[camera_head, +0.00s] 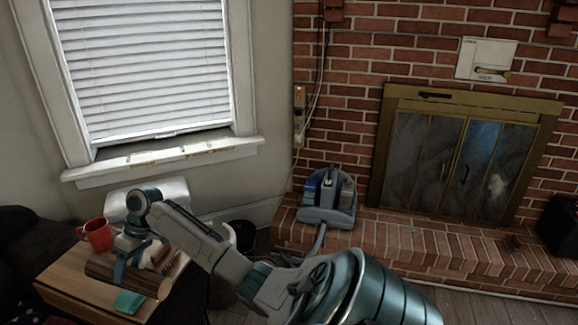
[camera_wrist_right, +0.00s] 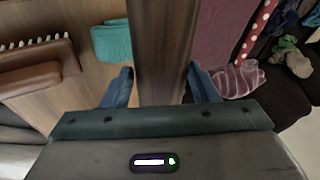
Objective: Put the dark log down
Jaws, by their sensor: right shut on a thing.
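The dark log (camera_head: 145,281) is a brown, round piece with a paler cut end, lying level over the small wooden table (camera_head: 75,292) at the lower left. My right gripper (camera_head: 129,262) is shut on it from above. In the right wrist view, the log (camera_wrist_right: 160,45) runs straight up the picture between the two blue fingers of the gripper (camera_wrist_right: 161,88). I cannot tell whether the log's underside touches the table top. My left gripper is not in view.
A teal cloth (camera_head: 130,301) lies by the log's near side. A red mug (camera_head: 97,234) stands at the back left of the table. A brush (camera_wrist_right: 30,78) lies on the table beside the log. A dark sofa (camera_head: 28,240) is at the left.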

